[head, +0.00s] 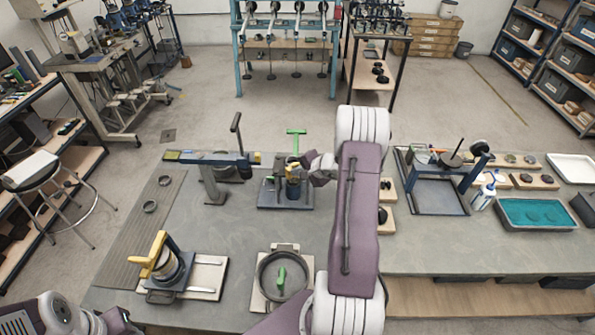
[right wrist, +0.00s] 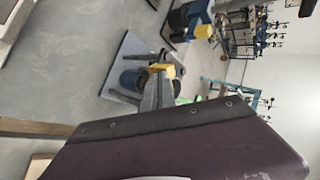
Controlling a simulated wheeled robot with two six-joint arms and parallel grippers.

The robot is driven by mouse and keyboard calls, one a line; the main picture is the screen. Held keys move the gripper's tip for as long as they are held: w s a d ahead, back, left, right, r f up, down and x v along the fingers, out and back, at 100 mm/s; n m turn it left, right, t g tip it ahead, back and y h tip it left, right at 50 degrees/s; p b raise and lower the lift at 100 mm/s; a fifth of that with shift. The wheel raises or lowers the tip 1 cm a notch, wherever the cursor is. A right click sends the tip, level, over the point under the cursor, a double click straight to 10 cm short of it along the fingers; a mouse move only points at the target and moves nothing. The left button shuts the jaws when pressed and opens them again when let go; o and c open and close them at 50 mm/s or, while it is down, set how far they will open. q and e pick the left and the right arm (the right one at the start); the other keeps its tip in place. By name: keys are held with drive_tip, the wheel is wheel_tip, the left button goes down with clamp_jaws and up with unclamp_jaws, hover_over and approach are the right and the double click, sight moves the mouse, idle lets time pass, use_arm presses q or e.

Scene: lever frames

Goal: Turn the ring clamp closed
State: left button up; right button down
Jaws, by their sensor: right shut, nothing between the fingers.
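A round dark ring (head: 260,283) with a green lever (head: 282,276) inside it lies on a pale board at the front middle of the table; I take it for the ring clamp. My right gripper (head: 307,161) is away from it, farther back, beside a fixture with a blue cylinder (head: 292,188) and a green T-shaped handle (head: 296,134). In the right wrist view, the shut fingers (right wrist: 160,80) appear close to the fixture's yellow part and blue cylinder (right wrist: 132,79). Contact cannot be told. My left gripper is not in view.
A yellow-handled clamp (head: 152,254) stands at the front left, and a blue-armed lever stand (head: 213,160) at the back left. A blue frame (head: 437,195) and a teal tray (head: 537,214) stand at the right. The table's middle left is mostly clear.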

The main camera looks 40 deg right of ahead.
sight(287, 169)
drive_tip(key=w+m+h+b, duration=0.1)
drive_tip(key=b, duration=0.3)
drive_tip(key=w+a+m+h+b, duration=0.1)
drive_tip(key=b, duration=0.3)
drive_tip(key=w+f+m+h+b, duration=0.1)
drive_tip(key=b, duration=0.3)
drive_tip(key=shift+w+a+m, duration=0.3)
drive_tip(key=shift+w+m, duration=0.1)
drive_tip(key=w+m+h+p, duration=0.1)
drive_tip(key=w+m, duration=0.1)
drive_tip(key=w+r+m+g+h+p, duration=0.1)
drive_tip(key=h, duration=0.1)
drive_tip(key=w+m+g+h+p, duration=0.1)
drive_tip(key=w+m, duration=0.1)
drive_tip(key=shift+w+d+r+m+p, duration=0.3)
drive_tip(key=shift+w+r+p, duration=0.05)
drive_tip(key=shift+r, duration=0.05)
drive_tip(key=shift+w+d+f+m+h+p, duration=0.2)
drive_tip(key=shift+w+p, duration=0.2)
drive_tip(key=shift+p, duration=0.2)
drive_tip(key=shift+w+d+f+m+h+p, duration=0.1)
drive_tip(key=shift+w+d+p, duration=0.1)
drive_tip(key=shift+w+p, duration=0.3)
drive_tip(key=shift+s, duration=0.15)
